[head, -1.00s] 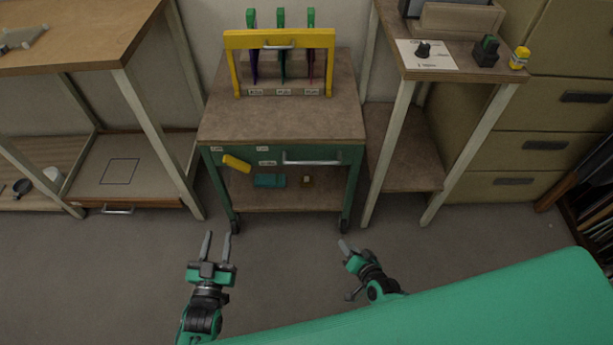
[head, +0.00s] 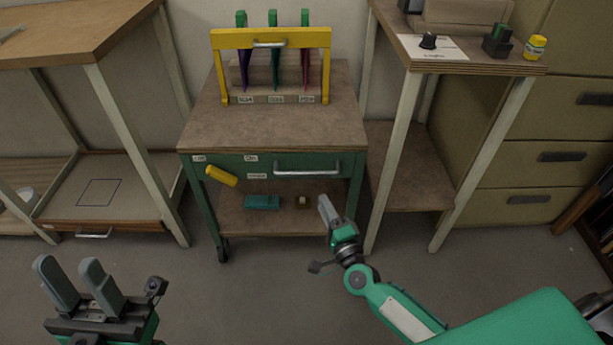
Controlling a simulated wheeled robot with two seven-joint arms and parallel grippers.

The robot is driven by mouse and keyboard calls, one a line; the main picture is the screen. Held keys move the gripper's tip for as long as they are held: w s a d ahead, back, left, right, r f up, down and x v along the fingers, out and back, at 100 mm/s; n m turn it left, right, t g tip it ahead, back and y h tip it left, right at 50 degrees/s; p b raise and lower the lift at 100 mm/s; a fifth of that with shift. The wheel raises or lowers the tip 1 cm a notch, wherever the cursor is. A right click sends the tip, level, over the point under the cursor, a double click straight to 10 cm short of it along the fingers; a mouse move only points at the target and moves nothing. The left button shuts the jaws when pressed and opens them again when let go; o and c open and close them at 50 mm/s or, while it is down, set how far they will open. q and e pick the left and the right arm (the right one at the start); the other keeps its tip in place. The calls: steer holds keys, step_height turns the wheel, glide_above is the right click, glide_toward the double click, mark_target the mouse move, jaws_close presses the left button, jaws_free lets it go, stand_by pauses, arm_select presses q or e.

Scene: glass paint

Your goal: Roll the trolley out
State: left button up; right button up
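The trolley (head: 270,135) stands between two benches in the head view, with a brown top, a green frame, a drawer front and a lower shelf. A silver handle (head: 307,168) runs across the right part of its drawer front. One castor (head: 223,251) shows at the front left; the front right one is hidden behind my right gripper. My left gripper (head: 70,283) is open and empty at the lower left, well short of the trolley. My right gripper (head: 327,210) is in front of the trolley's right side, below the handle; its fingers overlap in view, so their gap cannot be seen.
A yellow rack (head: 271,39) with several green-handled tools stands on the trolley. A yellow object (head: 221,176) is at its front left; a teal box (head: 262,202) is on its shelf. The left bench (head: 70,45) and right bench (head: 470,60) flank it closely. The floor in front is clear.

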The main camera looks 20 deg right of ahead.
mark_target(308, 172)
steer(key=x, duration=1.1)
steer(key=shift+w+r+b, duration=0.1)
steer(key=shift+w+b, duration=0.15)
steer(key=shift+b, duration=0.15)
steer(key=shift+c, duration=0.5)
jaws_close()
